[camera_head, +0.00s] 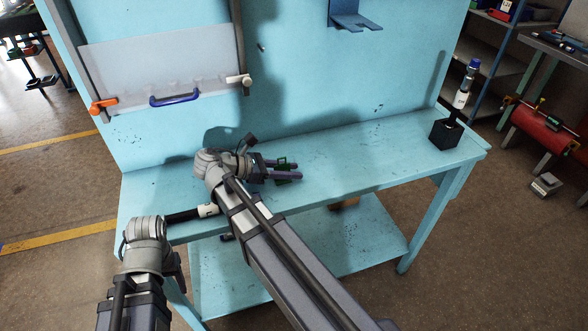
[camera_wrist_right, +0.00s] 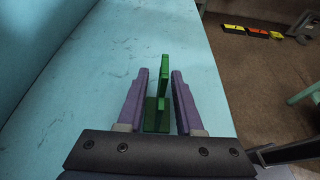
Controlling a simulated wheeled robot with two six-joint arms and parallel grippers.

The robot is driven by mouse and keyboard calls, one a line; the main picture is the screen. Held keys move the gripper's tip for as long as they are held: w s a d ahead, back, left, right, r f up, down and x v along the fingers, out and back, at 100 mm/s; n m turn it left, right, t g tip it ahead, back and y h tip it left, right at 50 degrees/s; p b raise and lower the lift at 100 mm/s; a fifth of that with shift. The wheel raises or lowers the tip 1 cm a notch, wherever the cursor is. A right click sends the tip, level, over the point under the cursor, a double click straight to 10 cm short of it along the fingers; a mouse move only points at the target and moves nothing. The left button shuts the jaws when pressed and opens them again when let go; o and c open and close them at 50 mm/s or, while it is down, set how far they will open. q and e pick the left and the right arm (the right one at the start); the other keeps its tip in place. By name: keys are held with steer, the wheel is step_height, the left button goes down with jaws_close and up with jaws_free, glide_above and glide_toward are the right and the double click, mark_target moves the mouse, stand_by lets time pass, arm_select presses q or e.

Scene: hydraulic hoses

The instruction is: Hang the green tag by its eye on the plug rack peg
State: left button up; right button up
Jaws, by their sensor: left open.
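The green tag (camera_head: 283,181) is at the bench top, between the purple fingers of my right gripper (camera_head: 283,168). In the right wrist view the tag (camera_wrist_right: 163,80) stands between both fingers (camera_wrist_right: 160,85), with narrow gaps beside it, so the jaws look open around it. Its eye cannot be made out. My left gripper (camera_head: 150,258) is at the bench's left front, apart from the tag; its fingers are not clearly seen. A clear panel (camera_head: 150,60) with a row of small pale shapes and a blue handle hangs on the back wall; I cannot make out the plug rack peg for sure.
A black rod with a white end (camera_head: 207,210) lies at the bench's front left. A blue bracket (camera_head: 352,20) is on the back wall. The bench middle (camera_head: 350,150) is clear.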

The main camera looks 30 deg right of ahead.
steer(key=p+v, duration=0.1)
steer(key=v, duration=0.1)
steer(key=p+v, duration=0.1)
steer(key=v, duration=0.2)
steer(key=shift+w+a+r, duration=0.1)
steer(key=shift+w+r, duration=0.1)
steer(key=shift+w, duration=0.1)
steer(key=shift+a+r, duration=0.15)
steer(key=shift+a, duration=0.35)
